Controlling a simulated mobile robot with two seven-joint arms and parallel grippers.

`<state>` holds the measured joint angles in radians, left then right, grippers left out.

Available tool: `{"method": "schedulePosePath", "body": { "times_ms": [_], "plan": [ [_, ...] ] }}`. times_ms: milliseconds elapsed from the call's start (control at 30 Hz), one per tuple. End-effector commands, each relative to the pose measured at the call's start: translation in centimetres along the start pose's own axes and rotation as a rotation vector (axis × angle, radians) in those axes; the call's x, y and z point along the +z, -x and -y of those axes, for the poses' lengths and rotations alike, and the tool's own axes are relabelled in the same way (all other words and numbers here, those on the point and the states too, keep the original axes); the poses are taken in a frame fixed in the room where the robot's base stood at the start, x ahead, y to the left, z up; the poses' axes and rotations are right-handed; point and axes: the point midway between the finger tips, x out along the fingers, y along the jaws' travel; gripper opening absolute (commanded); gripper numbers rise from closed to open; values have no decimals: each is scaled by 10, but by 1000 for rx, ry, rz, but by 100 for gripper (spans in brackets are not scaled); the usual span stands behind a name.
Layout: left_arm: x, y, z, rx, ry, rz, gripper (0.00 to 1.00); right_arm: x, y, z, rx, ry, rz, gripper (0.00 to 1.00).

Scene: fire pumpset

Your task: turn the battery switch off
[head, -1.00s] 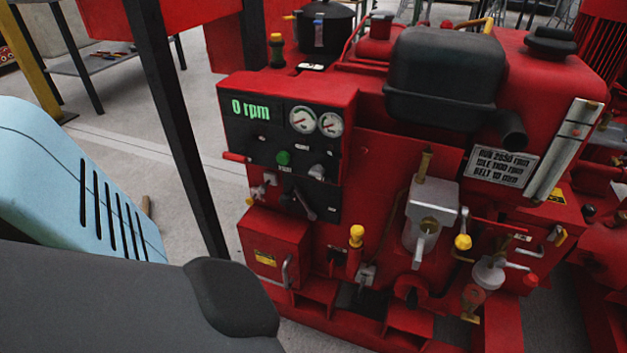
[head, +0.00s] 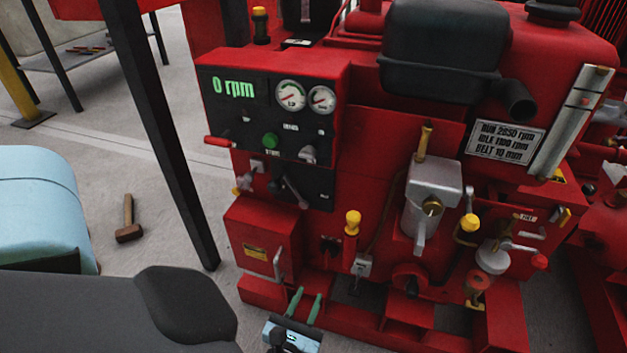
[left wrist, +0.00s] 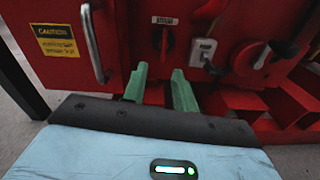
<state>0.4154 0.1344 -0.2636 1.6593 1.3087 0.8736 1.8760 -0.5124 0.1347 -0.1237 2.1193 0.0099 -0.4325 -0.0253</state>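My left gripper (head: 307,294) has two green fingers pointing at the panel, low in front of the red base. In the left wrist view my left gripper (left wrist: 160,76) is open and empty, its fingertips below the knob and apart from it. My right gripper is not in view.
The red box (head: 262,235) has a metal handle. A grey lever plate (head: 362,266) and a yellow-topped plunger (head: 352,222) are close right of the knob. The control panel (head: 270,125) above reads 0 rpm. A black post (head: 160,130) and a mallet (head: 129,222) are at left.

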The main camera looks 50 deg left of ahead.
Motion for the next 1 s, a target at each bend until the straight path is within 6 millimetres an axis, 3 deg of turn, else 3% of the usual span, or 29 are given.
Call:
{"method": "schedulePosePath", "body": {
  "times_ms": [133,467,800,1000],
  "plan": [
    [8,-20,11,11,112,17,28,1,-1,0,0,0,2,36],
    [10,-30,12,12,137,21,28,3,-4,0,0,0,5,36],
    [11,-78,12,12,133,22,28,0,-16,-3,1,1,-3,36],
    [11,-97,12,12,134,20,28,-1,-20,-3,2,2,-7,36]
  ]
}}
